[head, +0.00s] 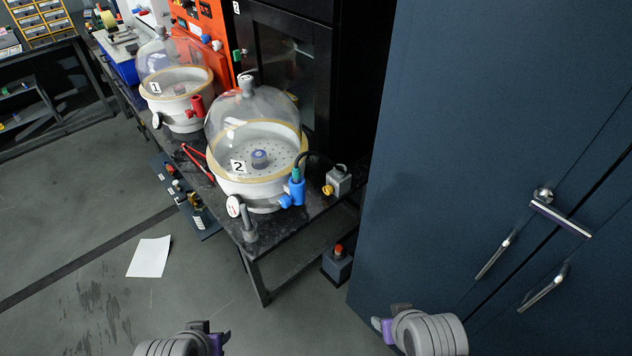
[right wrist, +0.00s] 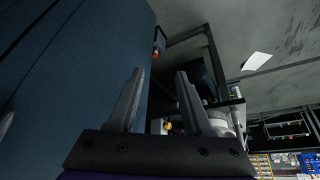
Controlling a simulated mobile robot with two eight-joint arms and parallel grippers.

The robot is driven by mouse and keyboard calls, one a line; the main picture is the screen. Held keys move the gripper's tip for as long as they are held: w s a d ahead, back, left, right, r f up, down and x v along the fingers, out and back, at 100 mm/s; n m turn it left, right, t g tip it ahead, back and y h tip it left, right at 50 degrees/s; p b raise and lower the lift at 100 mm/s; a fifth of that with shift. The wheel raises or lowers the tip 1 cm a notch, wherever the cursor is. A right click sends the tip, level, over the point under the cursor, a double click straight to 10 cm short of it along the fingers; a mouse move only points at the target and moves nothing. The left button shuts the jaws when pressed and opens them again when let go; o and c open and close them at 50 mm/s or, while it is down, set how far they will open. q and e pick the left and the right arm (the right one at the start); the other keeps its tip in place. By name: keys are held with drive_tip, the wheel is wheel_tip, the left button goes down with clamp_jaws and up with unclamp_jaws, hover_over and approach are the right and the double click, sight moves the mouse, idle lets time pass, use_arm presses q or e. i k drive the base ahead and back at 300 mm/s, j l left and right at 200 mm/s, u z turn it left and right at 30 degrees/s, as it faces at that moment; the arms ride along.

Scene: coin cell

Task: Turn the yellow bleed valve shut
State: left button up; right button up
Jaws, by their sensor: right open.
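The small yellow bleed valve (head: 328,190) sits on a grey block (head: 339,181) beside the blue fitting of the glass bell jar marked 2 (head: 252,123). In the right wrist view a small yellow part (right wrist: 168,126), seemingly this valve, shows between my fingers, well beyond them. My right gripper (right wrist: 160,75) is open and empty; in the head view it is at the bottom, apart from the bench and the valve. My left gripper (head: 215,340) is at the bottom, left of the right one, also far from the valve; its fingers are not clear.
The black bench (head: 290,222) also holds bell jar 1 (head: 176,78) and red pliers (head: 196,160). A tall dark blue cabinet (head: 450,150) stands close on the right. A box with a red button (head: 337,264) is low under the bench end. The floor in front is open, with a white sheet (head: 150,257).

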sight(327, 188)
drive_tip(key=i+j+z, duration=0.1)
drive_tip(key=z, duration=0.4)
drive_tip(key=j+z, duration=0.2)
drive_tip(key=z, duration=0.3)
drive_tip(key=i+j+z, duration=0.1)
drive_tip(key=i+z, duration=0.2)
drive_tip(key=i+j+z, duration=0.2)
drive_tip(key=z, duration=0.15)
